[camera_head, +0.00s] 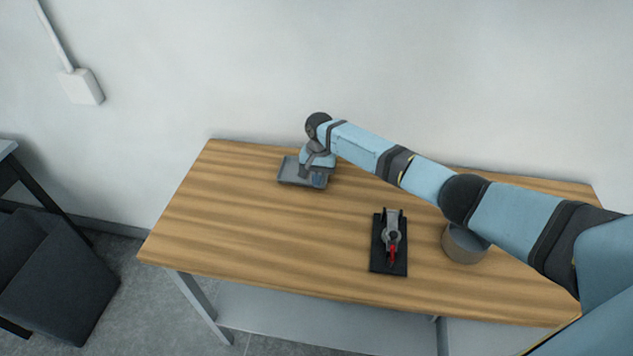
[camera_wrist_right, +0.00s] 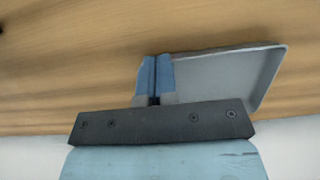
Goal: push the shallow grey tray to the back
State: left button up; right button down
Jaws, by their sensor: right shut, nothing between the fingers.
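The shallow grey tray (camera_head: 290,174) lies on the wooden table near its back left part. In the right wrist view the tray (camera_wrist_right: 235,77) shows to the right of the fingers, partly hidden by my gripper. My right gripper (camera_head: 317,180) reaches down at the tray, over its right part in the head view. Its blue-grey fingers (camera_wrist_right: 155,75) are closed together with nothing between them. I cannot tell whether they touch the tray. My left gripper is not in view.
A black base with a grey and red clamp (camera_head: 391,243) stands on the table at front right. A round grey container (camera_head: 462,246) is beside it, partly under my right arm. The wall rises behind the table. The left part of the tabletop (camera_head: 215,215) is clear.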

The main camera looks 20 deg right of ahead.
jog(key=shift+s+d+f, duration=0.1)
jog(key=shift+d+f, duration=0.05)
jog(key=shift+f, duration=0.05)
